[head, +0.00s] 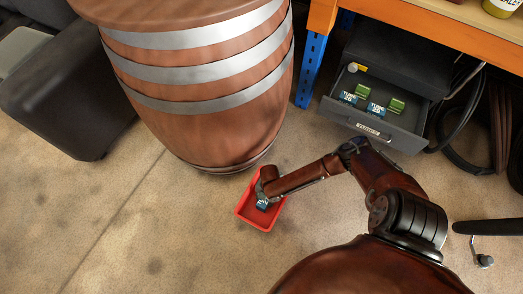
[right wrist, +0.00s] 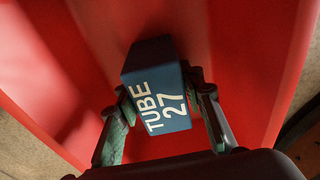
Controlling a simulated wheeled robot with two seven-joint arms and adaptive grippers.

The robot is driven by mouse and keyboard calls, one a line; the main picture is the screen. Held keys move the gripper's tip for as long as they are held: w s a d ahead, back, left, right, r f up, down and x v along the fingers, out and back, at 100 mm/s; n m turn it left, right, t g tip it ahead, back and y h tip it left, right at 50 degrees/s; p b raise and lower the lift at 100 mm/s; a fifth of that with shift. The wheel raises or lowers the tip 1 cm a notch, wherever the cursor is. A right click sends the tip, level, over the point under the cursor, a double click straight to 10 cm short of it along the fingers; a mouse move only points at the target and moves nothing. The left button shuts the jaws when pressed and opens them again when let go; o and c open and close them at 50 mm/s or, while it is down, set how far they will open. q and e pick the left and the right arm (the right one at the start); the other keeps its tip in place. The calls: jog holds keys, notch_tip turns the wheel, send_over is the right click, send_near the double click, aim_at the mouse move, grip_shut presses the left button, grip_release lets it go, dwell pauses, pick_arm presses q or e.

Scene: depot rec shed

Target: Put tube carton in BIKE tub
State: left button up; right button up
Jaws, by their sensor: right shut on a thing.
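The tube carton (right wrist: 157,85) is a dark blue box with white "TUBE 27" lettering. It is between the fingers of my right gripper (right wrist: 160,112), which is shut on it. In the head view the carton (head: 262,204) shows small at the end of my right arm, over the red tub (head: 270,222) on the floor. In the right wrist view the red tub's walls (right wrist: 258,35) surround the carton. I cannot tell whether the carton touches the tub's bottom. No label shows on the tub. My left gripper is out of view.
A wooden barrel (head: 200,125) with metal bands stands just behind the tub. An open grey drawer (head: 375,122) at the right holds blue "TUBE" cartons (head: 348,97) and green boxes (head: 397,105). A workbench (head: 440,28) is above.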

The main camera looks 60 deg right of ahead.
dwell(0.3)
jog(key=shift+f, duration=0.2)
jog(key=o, duration=1.2)
jog(key=shift+o, duration=0.2)
jog(key=shift+r, duration=0.15)
